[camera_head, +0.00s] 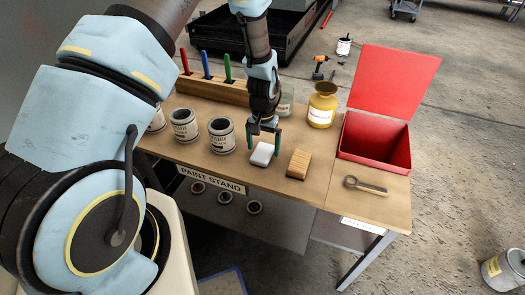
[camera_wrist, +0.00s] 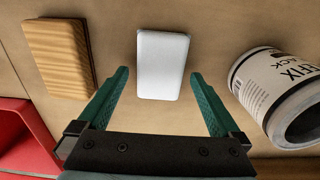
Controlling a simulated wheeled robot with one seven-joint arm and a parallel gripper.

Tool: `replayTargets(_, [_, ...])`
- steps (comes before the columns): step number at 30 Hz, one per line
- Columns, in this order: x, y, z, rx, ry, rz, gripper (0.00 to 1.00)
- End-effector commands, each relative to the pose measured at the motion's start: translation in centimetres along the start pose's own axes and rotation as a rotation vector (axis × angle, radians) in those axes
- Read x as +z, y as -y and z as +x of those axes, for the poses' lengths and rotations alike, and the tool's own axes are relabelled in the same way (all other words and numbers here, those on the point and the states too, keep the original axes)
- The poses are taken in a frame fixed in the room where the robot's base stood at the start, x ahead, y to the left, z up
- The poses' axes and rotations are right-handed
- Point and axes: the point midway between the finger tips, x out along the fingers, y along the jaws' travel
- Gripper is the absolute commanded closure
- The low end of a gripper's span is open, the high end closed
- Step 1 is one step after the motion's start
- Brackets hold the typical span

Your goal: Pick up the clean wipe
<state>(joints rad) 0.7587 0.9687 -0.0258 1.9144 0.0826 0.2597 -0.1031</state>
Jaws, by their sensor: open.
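The clean wipe is a small white rounded block (camera_head: 262,154) lying on the wooden table near its front edge. It also shows in the wrist view (camera_wrist: 162,64), flat on the table and ahead of the fingers. My gripper (camera_head: 265,135) is above and just behind the wipe in the head view. Its two green fingers are spread apart, and in the wrist view the gripper (camera_wrist: 160,95) has the near end of the wipe between its fingertips, with a gap on each side. Nothing is held.
A wooden block (camera_head: 299,164) lies right of the wipe, and a paint can (camera_head: 222,136) stands left. A yellow jar (camera_head: 322,105), an open red box (camera_head: 376,143) and an opener-like tool (camera_head: 366,187) are further right. A rack (camera_head: 212,87) with colored handles stands behind.

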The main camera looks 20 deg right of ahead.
Motion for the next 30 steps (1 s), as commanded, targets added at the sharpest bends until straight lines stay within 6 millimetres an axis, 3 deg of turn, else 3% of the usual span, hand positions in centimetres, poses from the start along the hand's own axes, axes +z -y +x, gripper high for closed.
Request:
replayTargets(11, [0.02,0.03,1.11,0.0,-0.001,0.0,0.0])
replayTargets(30, [0.02,0.03,1.07,0.0,0.0,0.0,0.71])
